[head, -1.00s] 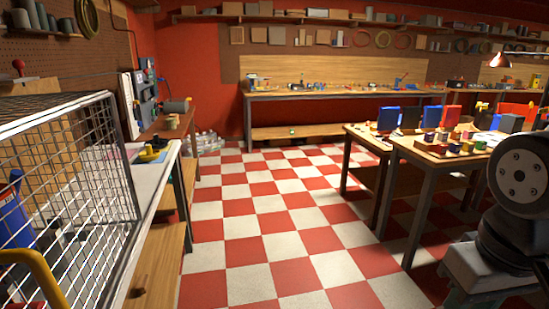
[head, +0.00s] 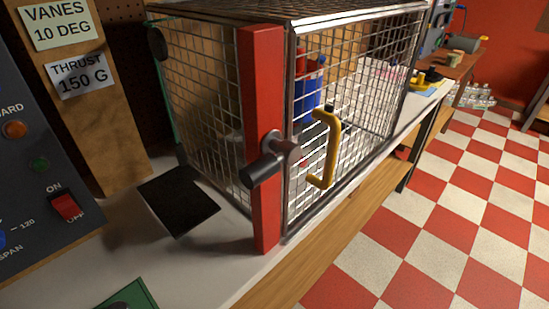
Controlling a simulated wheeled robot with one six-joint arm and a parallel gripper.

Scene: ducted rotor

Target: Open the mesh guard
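The mesh guard (head: 352,85) is a wire cage on the bench at the centre of the head view. Its front panel looks shut against a red upright post (head: 262,130). A yellow handle (head: 333,150) is fixed to the front panel. A dark cylindrical latch knob (head: 265,172) sticks out from the red post, left of the handle, with its round end (head: 288,151) towards the panel. Blue and red objects (head: 310,85) stand inside, partly hidden by the mesh. My gripper is not in view.
A control panel with a red switch (head: 67,206) stands at left, beside paper labels (head: 77,75) on a wooden post. A black pad (head: 178,204) lies on the bench. The checkered floor (head: 440,210) at right is clear.

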